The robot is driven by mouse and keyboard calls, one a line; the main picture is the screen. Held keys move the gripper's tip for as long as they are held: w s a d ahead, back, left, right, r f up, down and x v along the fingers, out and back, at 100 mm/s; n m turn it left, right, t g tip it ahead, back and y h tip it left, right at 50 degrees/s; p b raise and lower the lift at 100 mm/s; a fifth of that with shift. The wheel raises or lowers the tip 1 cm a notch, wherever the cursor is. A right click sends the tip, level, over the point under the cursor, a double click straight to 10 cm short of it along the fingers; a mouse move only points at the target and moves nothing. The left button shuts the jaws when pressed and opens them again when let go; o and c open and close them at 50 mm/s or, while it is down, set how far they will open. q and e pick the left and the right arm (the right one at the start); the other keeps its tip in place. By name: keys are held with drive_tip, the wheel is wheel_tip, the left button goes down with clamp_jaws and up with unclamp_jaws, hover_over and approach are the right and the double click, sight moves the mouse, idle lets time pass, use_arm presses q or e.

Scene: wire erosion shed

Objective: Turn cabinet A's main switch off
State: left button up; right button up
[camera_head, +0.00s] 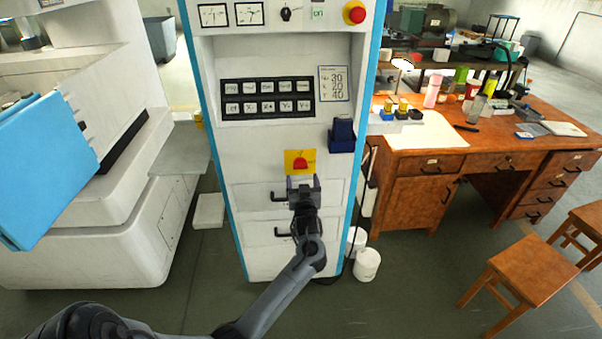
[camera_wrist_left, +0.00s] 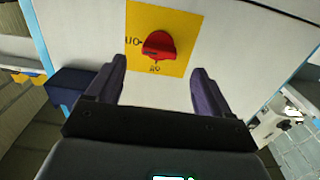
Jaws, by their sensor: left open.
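Cabinet A's main switch is a red knob (camera_head: 300,163) on a yellow plate (camera_head: 289,157), low on the front of the white cabinet with blue edges (camera_head: 232,150). In the left wrist view the red knob (camera_wrist_left: 160,45) and yellow plate (camera_wrist_left: 170,13) lie ahead of the fingers, with small dark labels beside and below the knob. My left gripper (camera_head: 303,180) is just below the knob in the head view. In the left wrist view its open fingers (camera_wrist_left: 159,75) are spread either side of the knob's line, with nothing between them. I cannot tell the knob's exact setting. My right gripper is out of view.
A dark blue box (camera_head: 342,135) juts from the cabinet right of the switch. A red button (camera_head: 354,12) is at the cabinet's top. Drawer handles (camera_head: 280,197) sit below the switch. A wooden desk (camera_head: 480,150) stands right; white buckets (camera_head: 366,264) stand beside the cabinet's base.

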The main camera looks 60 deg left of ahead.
sight(301, 168)
use_arm(q)
drive_tip(key=b+x, duration=0.1)
drive_tip(key=x, duration=0.5)
drive_tip(key=shift+w+a+r, duration=0.1)
drive_tip(key=shift+w+a, duration=0.05)
drive_tip(key=shift+a, duration=0.05)
drive_tip(key=c, duration=1)
drive_tip(key=shift+c, duration=0.2)
